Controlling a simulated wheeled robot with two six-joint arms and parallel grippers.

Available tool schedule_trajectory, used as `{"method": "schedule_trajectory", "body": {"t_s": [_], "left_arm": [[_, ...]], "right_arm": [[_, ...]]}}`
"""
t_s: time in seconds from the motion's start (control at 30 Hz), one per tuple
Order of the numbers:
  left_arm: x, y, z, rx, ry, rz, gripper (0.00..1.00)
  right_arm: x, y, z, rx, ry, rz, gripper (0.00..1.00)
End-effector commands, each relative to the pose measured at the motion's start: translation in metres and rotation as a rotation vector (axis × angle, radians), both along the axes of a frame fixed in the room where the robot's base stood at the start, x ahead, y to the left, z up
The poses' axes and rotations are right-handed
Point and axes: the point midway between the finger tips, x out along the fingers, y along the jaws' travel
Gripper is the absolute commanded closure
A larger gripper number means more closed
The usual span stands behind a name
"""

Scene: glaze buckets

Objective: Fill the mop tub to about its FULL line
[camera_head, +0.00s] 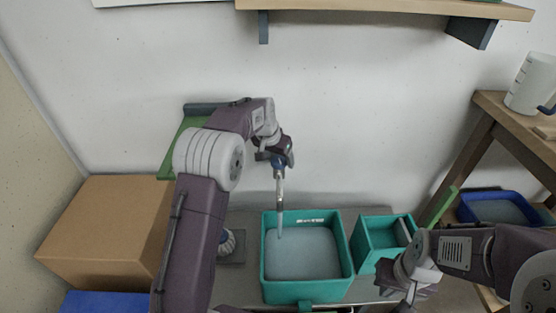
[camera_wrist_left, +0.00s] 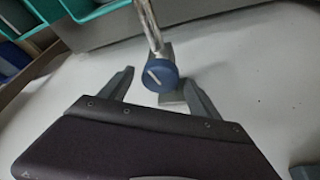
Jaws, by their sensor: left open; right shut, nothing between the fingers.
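The teal tub (camera_head: 305,291) stands at the centre of the grey bench in the head view, with grey-blue liquid (camera_head: 303,257) inside. Pale marks (camera_head: 310,220) show on its inner back wall, above the liquid surface; I cannot read them. A metal spout (camera_head: 280,192) points down over the tub. A thin pale line runs below it to the liquid; I cannot tell if it is flowing water. My left gripper (camera_head: 283,158) is open at the tap's blue knob (camera_wrist_left: 160,76), which sits between the fingers with its white line slanted. My right gripper (camera_head: 398,292) is shut and empty, right of the tub.
A smaller teal bucket (camera_head: 377,263) stands right of the tub. A cardboard box (camera_head: 105,235) and a blue container (camera_head: 105,303) are at the left. A wooden stand (camera_head: 500,112) at the right holds a white jug (camera_head: 530,84), with a blue tray (camera_head: 497,211) below.

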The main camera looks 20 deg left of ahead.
Motion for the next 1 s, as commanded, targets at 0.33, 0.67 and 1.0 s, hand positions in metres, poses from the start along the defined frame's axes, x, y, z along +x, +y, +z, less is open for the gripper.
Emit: {"method": "schedule_trajectory", "body": {"t_s": [0.33, 0.67, 1.0], "left_arm": [[0.000, 0.000, 0.000, 0.000, 0.000, 0.000, 0.91], [-0.001, -0.001, 0.004, 0.000, 0.002, 0.057, 0.91], [-0.001, -0.003, 0.006, 0.002, 0.004, 0.316, 0.91]], "right_arm": [[0.000, 0.000, 0.000, 0.000, 0.000, 0.000, 1.00], [0.000, 0.000, 0.013, 0.000, 0.000, 0.000, 1.00], [0.000, 0.000, 0.052, 0.000, 0.000, 0.000, 1.00]]}}
